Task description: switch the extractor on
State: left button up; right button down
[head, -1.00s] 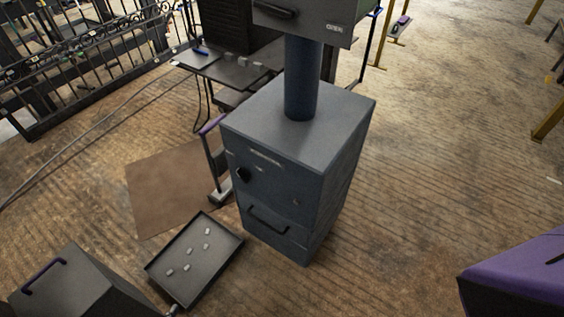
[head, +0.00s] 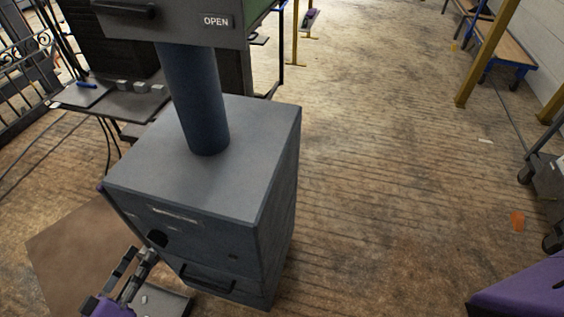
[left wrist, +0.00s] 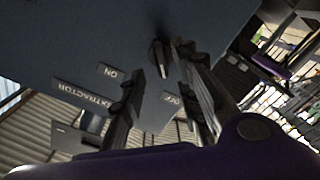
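The extractor is a blue-grey cabinet (head: 205,170) with a thick dark-blue pipe (head: 195,100) rising from its top. Its black knob (head: 157,238) is on the front face, above a bar handle (head: 208,280). My left gripper (head: 143,262) is at the front face, by the knob. In the left wrist view, the fingers (left wrist: 161,66) are apart, with the knob (left wrist: 158,56) between their tips; I cannot tell whether they touch it. The ON label (left wrist: 111,72), OFF label (left wrist: 173,99) and EXTRACTOR label (left wrist: 82,97) appear upside down. The knob's pale mark points towards OFF. My right gripper is not in view.
A grey unit with an OPEN label (head: 216,20) sits on top of the pipe. A dark tray (head: 178,303) lies low in front of the cabinet, partly hidden. A brown sheet (head: 70,250) lies on the floor at left.

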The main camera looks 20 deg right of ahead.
aim_at(157, 239)
pick_arm(q)
jog(key=x, duration=0.5)
jog(key=shift+f, duration=0.1)
grip_shut()
